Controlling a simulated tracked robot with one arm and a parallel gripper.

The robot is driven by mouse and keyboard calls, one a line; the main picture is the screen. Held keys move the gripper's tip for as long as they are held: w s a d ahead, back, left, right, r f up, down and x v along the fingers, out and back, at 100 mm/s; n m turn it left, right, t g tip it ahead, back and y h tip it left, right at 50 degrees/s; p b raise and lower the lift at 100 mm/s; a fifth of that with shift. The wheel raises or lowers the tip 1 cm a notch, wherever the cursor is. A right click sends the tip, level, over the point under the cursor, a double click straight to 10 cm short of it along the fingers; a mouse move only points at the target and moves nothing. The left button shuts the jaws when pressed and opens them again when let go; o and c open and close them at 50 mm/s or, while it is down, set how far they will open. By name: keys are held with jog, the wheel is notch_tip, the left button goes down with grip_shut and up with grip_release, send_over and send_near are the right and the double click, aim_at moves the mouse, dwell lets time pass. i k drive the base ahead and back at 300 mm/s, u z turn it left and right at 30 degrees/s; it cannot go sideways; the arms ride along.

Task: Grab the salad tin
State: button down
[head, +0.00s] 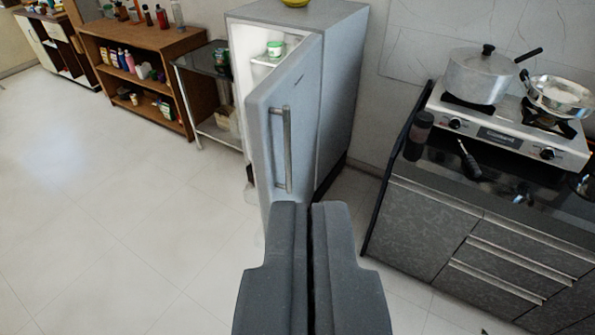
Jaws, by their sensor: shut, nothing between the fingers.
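A small white and green tin or tub (275,49) stands on a shelf inside the fridge, seen through the gap beside the part-open door; I cannot read its label, so I cannot tell if it is the salad tin. The fridge door (262,150) stands ajar and hides most of the inside. My gripper (310,208) is shut and empty, low in the middle of the view, in front of the fridge and well apart from the tub. Its fingertips show just below the door handle (282,150).
A brown wooden shelf (150,45) with bottles and a dark-topped small table (205,58) stand left of the fridge. A counter (430,225) with a stove, pot (480,75) and pan is at right. The floor (120,210) at left is clear.

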aim_at(218, 51)
jog(key=u, duration=0.1)
jog(key=i, duration=1)
jog(key=z, duration=0.1)
